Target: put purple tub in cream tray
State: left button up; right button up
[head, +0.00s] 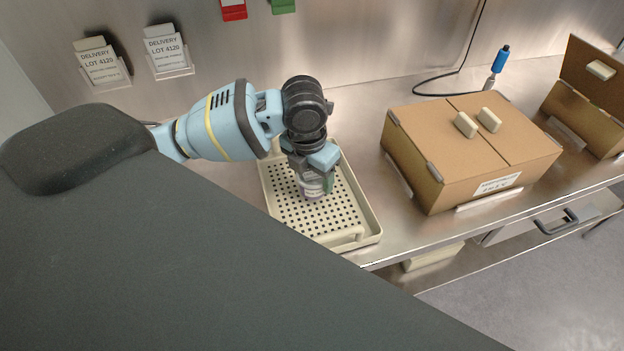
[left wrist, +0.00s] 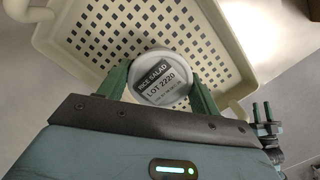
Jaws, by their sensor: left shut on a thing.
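The tub (head: 316,187) is a small round one with a pale lid; in the left wrist view the lid (left wrist: 158,78) reads "RICE SALAD LOT 2220". It looks pale grey-white, and I see no clear purple on it. My left gripper (head: 313,180) is shut on the tub, with one green finger on each side of it in the left wrist view (left wrist: 160,90). The tub is over the cream tray (head: 345,216), whose perforated floor also shows in the left wrist view (left wrist: 105,42). I cannot tell whether the tub touches that floor. My right gripper is not clearly seen.
A closed cardboard box (head: 470,150) stands right of the tray on the steel bench (head: 365,110). Another box (head: 590,110) stands at the far right. A blue-handled tool (head: 501,60) with a black cable is behind them. The bench's front edge is close to the tray.

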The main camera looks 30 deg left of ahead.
aim_at(308, 178)
pick_arm(q)
jog(key=shift+f, duration=1.1)
jog(key=shift+f, duration=0.1)
jog(key=o, duration=1.4)
jog(key=r, duration=0.4)
jog(key=s+r, duration=0.1)
jog(key=r, duration=0.7)
jog(key=shift+s+a+r, duration=0.1)
jog(key=shift+s, duration=0.15)
